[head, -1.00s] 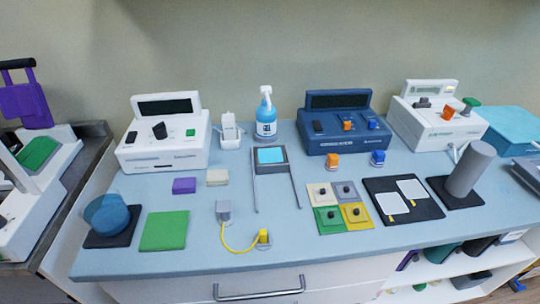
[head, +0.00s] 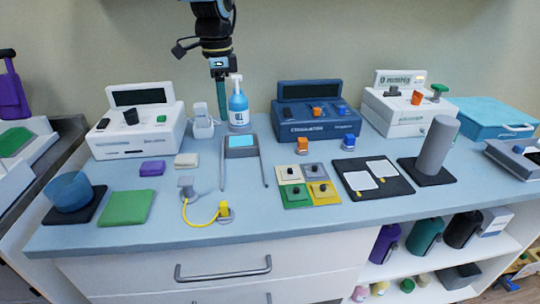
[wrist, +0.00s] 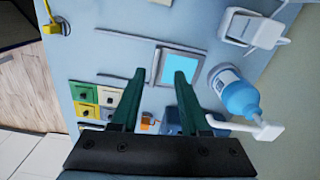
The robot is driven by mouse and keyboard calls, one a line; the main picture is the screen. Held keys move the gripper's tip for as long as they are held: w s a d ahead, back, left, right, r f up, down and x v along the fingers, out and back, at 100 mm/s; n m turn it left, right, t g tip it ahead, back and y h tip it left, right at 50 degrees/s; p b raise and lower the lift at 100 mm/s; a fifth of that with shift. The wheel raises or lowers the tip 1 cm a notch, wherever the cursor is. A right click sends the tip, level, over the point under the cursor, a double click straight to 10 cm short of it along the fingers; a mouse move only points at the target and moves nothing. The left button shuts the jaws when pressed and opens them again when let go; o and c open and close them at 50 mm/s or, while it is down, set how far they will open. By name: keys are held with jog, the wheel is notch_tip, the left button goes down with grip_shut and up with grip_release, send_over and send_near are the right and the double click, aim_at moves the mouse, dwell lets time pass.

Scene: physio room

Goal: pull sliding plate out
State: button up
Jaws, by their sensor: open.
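The sliding plate (head: 240,147), a grey frame with a light blue face, sits at the back end of two thin grey rails that run toward the counter's front. It also shows in the wrist view (wrist: 180,66), just beyond and between my fingertips. My gripper (head: 220,100) hangs at the back, in front of the wall and beside the spray bottle, above the counter. In the wrist view my gripper (wrist: 160,73) has two dark green fingers spread apart with nothing between them. It is not touching the plate as far as I can see.
A blue spray bottle (head: 239,107) stands right behind the plate and close to my right finger in the wrist view. A white holder (head: 202,122) is left of it, and a dark blue console (head: 312,125) is right. A yellow cable (head: 203,217) lies in front left.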

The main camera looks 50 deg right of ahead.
aim_at(242, 147)
jog(key=shift+m, duration=0.6)
jog(key=s+d+f, duration=0.1)
jog(key=f, duration=0.2)
jog(key=s+f+p, duration=0.1)
jog(key=f, duration=0.3)
jog(key=d+f+p, duration=0.1)
jog(key=f, duration=0.3)
jog(key=shift+s+d, duration=0.35)
jog(key=shift+s, duration=0.05)
jog(key=shift+c, duration=0.2)
grip_shut()
